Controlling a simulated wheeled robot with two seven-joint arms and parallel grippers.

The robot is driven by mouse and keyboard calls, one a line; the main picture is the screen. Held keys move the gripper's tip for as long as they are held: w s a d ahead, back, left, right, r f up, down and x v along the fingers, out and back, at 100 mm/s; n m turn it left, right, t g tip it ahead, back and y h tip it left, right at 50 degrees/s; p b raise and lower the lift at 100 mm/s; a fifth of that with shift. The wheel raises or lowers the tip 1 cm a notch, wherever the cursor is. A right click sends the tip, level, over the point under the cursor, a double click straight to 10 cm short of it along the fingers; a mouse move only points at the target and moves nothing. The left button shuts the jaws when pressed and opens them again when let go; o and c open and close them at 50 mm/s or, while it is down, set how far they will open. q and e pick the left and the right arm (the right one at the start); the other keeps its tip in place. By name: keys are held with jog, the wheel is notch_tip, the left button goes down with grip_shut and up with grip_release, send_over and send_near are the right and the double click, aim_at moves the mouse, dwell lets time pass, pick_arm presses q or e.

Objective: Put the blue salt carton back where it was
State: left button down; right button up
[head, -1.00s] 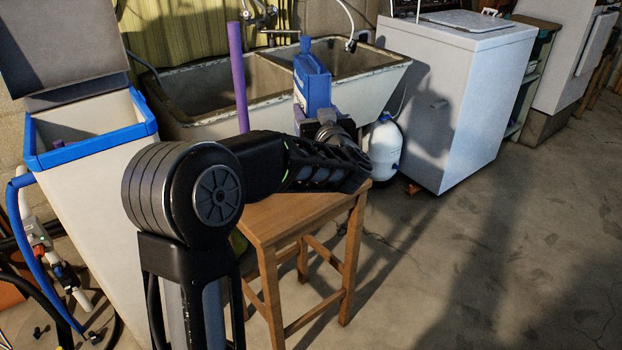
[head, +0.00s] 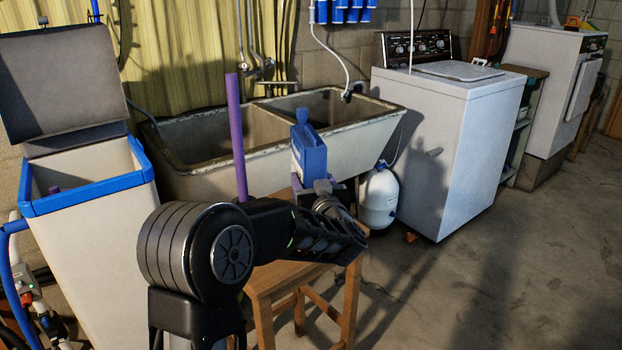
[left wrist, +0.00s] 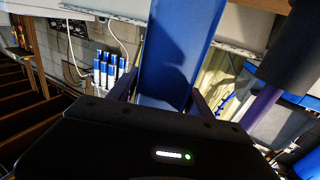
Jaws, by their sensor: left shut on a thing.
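The blue salt carton (head: 309,150) stands upright above the wooden stool (head: 262,284), in front of the double sink. My left gripper (head: 322,187) is shut on its lower part. In the left wrist view the carton (left wrist: 168,50) rises between the two fingers of my left gripper (left wrist: 160,100). My left arm hides most of the stool top, so I cannot tell whether the carton touches it. My right gripper is in neither view.
A purple pole (head: 237,137) stands left of the carton. An open white bin with a blue rim (head: 85,192) is at the left. The sink (head: 360,138), a white tank (head: 378,201) and a white washer (head: 455,150) stand behind and right. The floor at right is clear.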

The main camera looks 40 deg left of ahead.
pick_arm(q)
jog(key=shift+f+b, duration=0.55)
jog(key=shift+f, duration=1.65)
jog(key=shift+f, duration=0.1)
jog(key=c, duration=0.9)
grip_release()
jog(key=shift+f, duration=0.25)
jog(key=o, duration=0.5)
jog(key=shift+c, duration=0.2)
jog(key=shift+r, duration=0.1)
jog(key=shift+r, duration=0.15)
jog(key=v, duration=1.2)
jog(key=shift+p, duration=0.4)
